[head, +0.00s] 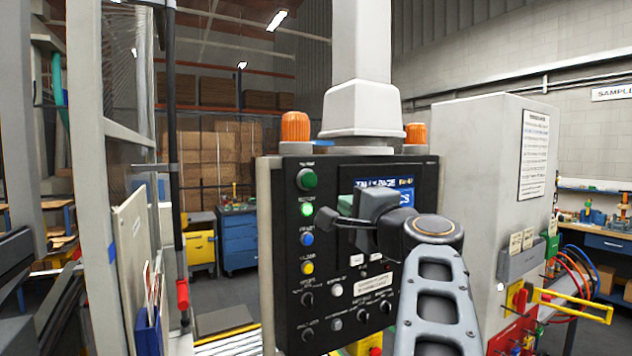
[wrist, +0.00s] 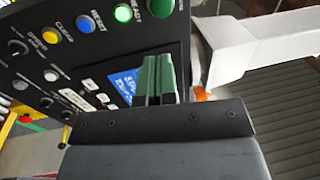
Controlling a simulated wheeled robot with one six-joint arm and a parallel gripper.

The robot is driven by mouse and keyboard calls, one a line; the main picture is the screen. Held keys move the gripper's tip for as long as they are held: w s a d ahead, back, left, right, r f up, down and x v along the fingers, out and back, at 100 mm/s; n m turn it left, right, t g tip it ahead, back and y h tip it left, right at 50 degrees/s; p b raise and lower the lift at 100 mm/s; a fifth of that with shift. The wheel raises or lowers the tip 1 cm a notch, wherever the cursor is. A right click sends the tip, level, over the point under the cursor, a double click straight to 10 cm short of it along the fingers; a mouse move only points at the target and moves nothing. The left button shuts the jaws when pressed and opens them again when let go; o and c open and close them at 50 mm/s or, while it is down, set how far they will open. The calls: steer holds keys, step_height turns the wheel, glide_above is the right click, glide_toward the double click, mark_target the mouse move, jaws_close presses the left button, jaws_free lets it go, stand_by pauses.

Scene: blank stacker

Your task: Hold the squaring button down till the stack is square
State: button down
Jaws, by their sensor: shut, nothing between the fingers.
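The dark control panel (head: 330,250) stands in front of me. Down its left side are a green button (head: 307,179), a lit green button (head: 307,210), a blue button (head: 307,239) and a yellow button (head: 307,268). The wrist view also shows the lit green (wrist: 123,13), blue (wrist: 84,24) and yellow (wrist: 50,37) buttons. Small pale buttons and knobs sit lower. The labels are too small to tell which button is for squaring. My gripper (head: 344,204) is shut and empty before the panel's screen; its green fingers (wrist: 157,62) partly hide the screen. I cannot make out the stack.
Two orange beacons (head: 295,126) and a pale column (head: 361,60) top the panel. A grey cabinet (head: 480,170) with hoses and a yellow handle (head: 575,307) stands right. A pale frame post (head: 90,150) and a board (head: 130,270) stand left. Floor shows behind.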

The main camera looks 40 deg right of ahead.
steer(key=shift+r, duration=0.1)
steer(key=p, duration=0.6)
glide_toward(310, 182)
steer(key=x, duration=0.7)
steer(key=shift+r, duration=0.15)
steer(key=shift+w+d, duration=0.1)
steer(key=shift+w, duration=0.15)
